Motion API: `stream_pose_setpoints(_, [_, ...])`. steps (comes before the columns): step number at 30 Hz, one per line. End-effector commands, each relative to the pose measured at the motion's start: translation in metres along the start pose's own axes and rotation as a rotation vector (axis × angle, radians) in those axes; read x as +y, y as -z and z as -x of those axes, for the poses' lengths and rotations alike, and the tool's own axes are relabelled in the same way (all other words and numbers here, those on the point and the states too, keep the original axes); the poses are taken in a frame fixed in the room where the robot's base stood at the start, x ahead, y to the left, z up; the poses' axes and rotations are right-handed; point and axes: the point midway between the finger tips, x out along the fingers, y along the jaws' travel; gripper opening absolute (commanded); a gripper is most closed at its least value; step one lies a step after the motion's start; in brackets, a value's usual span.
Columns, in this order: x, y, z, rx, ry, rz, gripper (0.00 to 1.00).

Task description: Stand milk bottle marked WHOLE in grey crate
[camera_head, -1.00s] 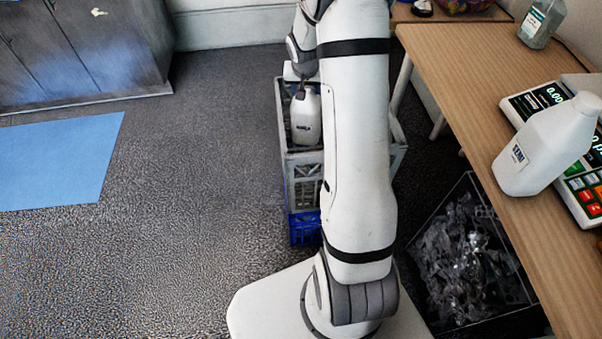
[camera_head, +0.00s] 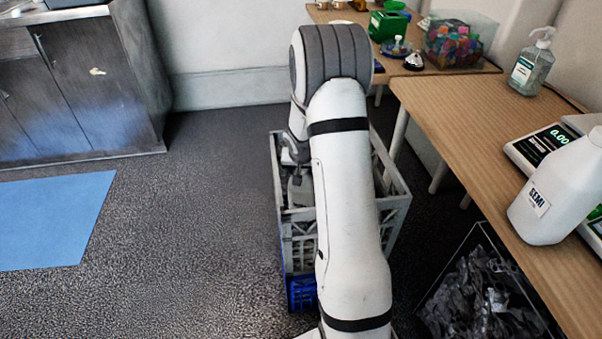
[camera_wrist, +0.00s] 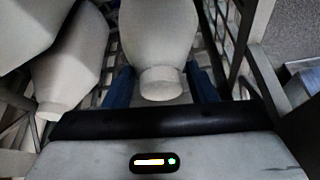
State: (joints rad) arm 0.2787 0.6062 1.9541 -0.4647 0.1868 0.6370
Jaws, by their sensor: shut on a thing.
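The white milk bottle (camera_head: 300,190) is low inside the grey crate (camera_head: 299,240), partly hidden by my arm and the crate wall. Its label cannot be read now; in the earlier head view it seems to read WHOLE. In the wrist view the bottle (camera_wrist: 158,30) sits between the blue fingers of my gripper (camera_wrist: 160,84), which is shut on it near the cap. In the head view my gripper (camera_head: 297,168) is at the crate's opening. Whether the bottle touches the crate floor cannot be seen.
Other white bottles (camera_wrist: 70,65) stand left of the held one in the wrist view. The grey crate rests on a blue crate (camera_head: 301,294). A bottle marked SEMI (camera_head: 556,195) stands on the wooden table (camera_head: 450,85) at right. A bin (camera_head: 485,290) stands below.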

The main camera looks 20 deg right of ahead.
Motion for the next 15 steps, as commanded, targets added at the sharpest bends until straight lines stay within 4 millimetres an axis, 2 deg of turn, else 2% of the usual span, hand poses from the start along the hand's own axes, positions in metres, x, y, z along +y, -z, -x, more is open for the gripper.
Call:
stream_pose_setpoints(4, [-0.0002,-0.0012,-0.0004,-0.003,0.000,0.001,0.18])
stream_pose_setpoints(5, [-0.0002,-0.0014,-0.0005,-0.004,-0.001,0.001,0.52])
stream_pose_setpoints(13, [-0.0006,-0.0012,-0.0002,-0.003,0.000,0.002,0.74])
stream_pose_setpoints(15, [-0.0007,-0.0011,-0.0001,-0.003,0.000,0.002,0.76])
